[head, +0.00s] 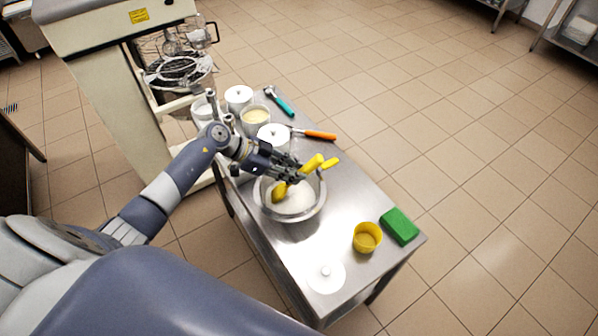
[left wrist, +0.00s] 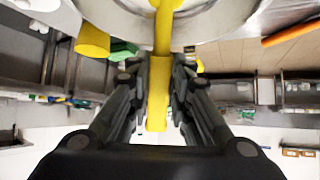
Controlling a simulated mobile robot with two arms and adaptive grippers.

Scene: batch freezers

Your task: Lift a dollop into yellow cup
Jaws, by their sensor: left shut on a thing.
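My left gripper (head: 291,174) is shut on a yellow utensil (head: 313,163) over a steel bowl (head: 318,208) of white content (head: 296,201). The utensil's lower yellow end (head: 279,192) reaches into the bowl; whether it carries anything is unclear. A second yellow piece (head: 331,162) shows beside the handle. In the left wrist view the yellow handle (left wrist: 158,95) runs between the fingers (left wrist: 158,90), toward the bowl (left wrist: 205,22). The yellow cup (head: 367,238) stands upright on the steel table (head: 345,205), right of the bowl and apart from it. My right gripper is not in view.
A green block (head: 399,226) lies beside the cup. A white round lid (head: 326,277) lies at the table's near end. White lidded containers (head: 273,136), an open tub (head: 255,116), an orange-handled tool (head: 320,135) and a teal-handled tool (head: 284,105) occupy the far end.

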